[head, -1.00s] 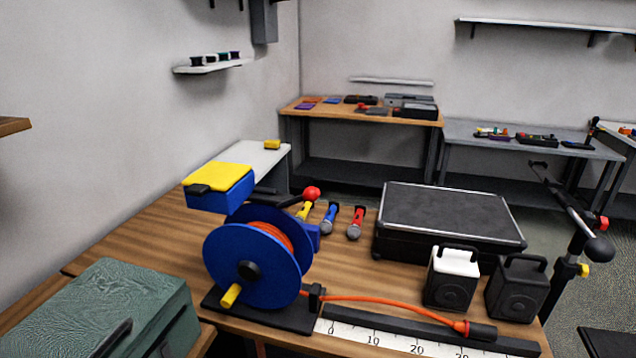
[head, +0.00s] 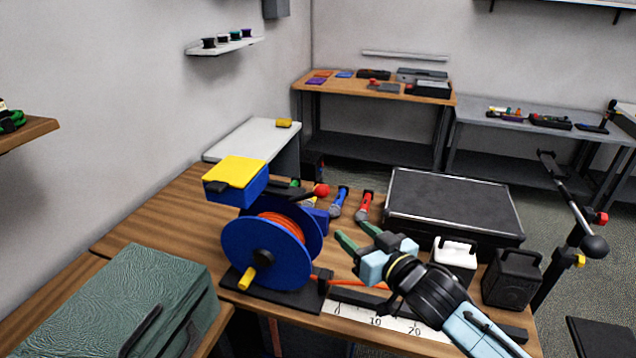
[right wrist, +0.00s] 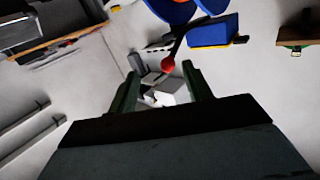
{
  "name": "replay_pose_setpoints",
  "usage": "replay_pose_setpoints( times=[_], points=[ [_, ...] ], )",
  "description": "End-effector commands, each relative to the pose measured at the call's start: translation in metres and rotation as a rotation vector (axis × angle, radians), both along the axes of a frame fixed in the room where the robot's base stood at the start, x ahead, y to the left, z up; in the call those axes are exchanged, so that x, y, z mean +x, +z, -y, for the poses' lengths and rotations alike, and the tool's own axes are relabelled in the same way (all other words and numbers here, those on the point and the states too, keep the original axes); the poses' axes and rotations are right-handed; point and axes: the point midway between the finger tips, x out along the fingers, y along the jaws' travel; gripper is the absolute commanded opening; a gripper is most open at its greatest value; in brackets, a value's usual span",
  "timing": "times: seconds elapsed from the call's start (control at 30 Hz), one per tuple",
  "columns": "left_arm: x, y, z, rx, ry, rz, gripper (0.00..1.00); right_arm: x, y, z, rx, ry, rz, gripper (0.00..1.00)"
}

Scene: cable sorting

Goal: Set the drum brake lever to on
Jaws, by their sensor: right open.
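The blue cable drum (head: 236,254) stands on a black base on the wooden bench, wound with orange cable. Its brake lever is a dark bar (head: 299,195) ending in a red knob (head: 321,190), behind the top of the drum. I cannot read an on or off mark. My right gripper (head: 354,234) is open and empty, to the right of the drum and apart from the knob. In the right wrist view the red knob (right wrist: 168,65) appears between the lines of the two green fingers (right wrist: 160,78), beyond them. My left gripper is not in view.
A green case (head: 130,300) is at front left. An orange cable runs right from the drum.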

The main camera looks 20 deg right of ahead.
Motion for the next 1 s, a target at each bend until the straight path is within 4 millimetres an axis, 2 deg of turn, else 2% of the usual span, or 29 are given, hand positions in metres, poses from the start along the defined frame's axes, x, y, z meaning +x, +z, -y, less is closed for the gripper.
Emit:
replay_pose_setpoints(
  times=[0.03,0.1,0.2,0.37,0.7,1.0],
  points=[
    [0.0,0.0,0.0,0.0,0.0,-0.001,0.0,0.007,0.012,0.001,0.01,0.016,0.038,0.5],
    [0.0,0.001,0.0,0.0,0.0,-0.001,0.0,0.012,0.023,0.001,0.027,0.037,0.078,0.5],
    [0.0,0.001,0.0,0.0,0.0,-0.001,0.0,0.017,0.03,-0.001,0.041,0.052,0.102,0.5],
    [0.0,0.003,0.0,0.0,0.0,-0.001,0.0,0.034,0.032,-0.006,0.043,0.053,0.107,0.5],
    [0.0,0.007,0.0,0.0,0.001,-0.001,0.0,0.096,0.032,-0.026,0.042,0.052,0.105,0.5],
    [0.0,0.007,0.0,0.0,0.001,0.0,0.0,0.134,0.031,-0.038,0.042,0.052,0.104,0.5]
  ],
)
